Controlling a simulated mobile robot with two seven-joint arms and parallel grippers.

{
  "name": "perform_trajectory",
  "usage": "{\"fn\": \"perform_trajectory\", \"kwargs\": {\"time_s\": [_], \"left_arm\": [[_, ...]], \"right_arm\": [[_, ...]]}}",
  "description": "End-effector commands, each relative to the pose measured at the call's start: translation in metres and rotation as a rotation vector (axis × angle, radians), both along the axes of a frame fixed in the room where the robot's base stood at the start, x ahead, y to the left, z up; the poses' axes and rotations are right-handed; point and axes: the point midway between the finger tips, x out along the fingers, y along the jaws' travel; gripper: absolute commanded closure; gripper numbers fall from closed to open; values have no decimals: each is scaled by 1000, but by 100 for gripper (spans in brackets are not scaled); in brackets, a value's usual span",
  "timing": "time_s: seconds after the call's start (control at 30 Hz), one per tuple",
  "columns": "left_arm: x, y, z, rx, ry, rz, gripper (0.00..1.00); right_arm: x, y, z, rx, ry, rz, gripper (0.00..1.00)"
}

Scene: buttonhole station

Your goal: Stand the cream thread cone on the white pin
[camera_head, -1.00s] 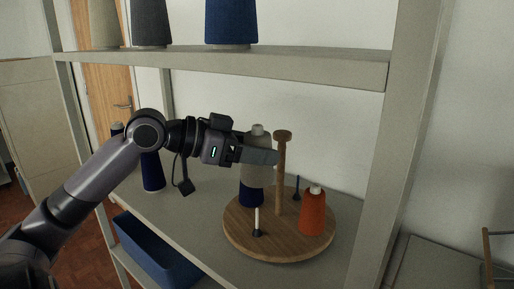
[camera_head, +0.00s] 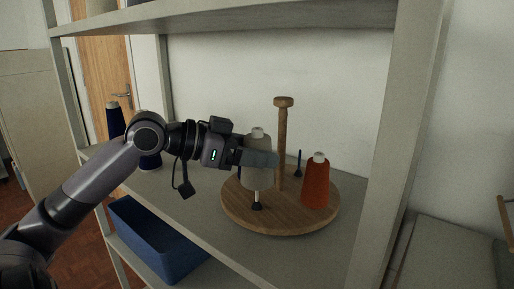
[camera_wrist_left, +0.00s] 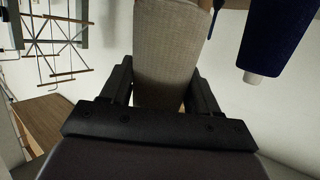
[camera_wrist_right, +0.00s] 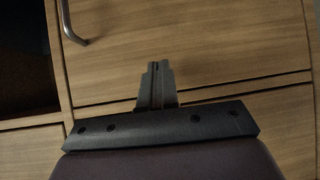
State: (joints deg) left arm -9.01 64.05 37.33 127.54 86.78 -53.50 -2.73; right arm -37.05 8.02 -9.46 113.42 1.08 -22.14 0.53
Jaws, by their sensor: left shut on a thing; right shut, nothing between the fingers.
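The cream thread cone (camera_head: 256,148) is upright above the front of the round wooden turntable (camera_head: 290,222). My left gripper (camera_head: 262,159) is shut on the cone's side. The cone also fills the space between the fingers in the left wrist view (camera_wrist_left: 170,50). The white pin (camera_head: 257,196) stands on the turntable with a black foot, and its shaft shows at the cone's lower end. I cannot tell whether the cone is behind it or over it. My right gripper (camera_wrist_right: 158,75) is shut and empty, away from the shelf.
A wooden post (camera_head: 282,140) rises from the turntable's middle. An orange cone (camera_head: 316,184) and a dark blue pin (camera_head: 299,163) stand at its right. Dark blue cones (camera_head: 115,121) stand at left. A blue bin (camera_head: 155,240) is below. A wooden front (camera_wrist_right: 220,45) faces my right gripper.

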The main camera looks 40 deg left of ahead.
Motion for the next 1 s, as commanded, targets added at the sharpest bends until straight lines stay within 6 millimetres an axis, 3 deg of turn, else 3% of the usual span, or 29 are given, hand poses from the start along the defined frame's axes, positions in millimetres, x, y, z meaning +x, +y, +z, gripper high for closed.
{"fn": "perform_trajectory", "kwargs": {"time_s": [0.5,1.0], "left_arm": [[0,0,-41,0,-1,0,74],[0,0,-44,0,-1,0,74]], "right_arm": [[2,5,-15,11,5,10,100],[3,5,-15,11,5,10,100]]}}
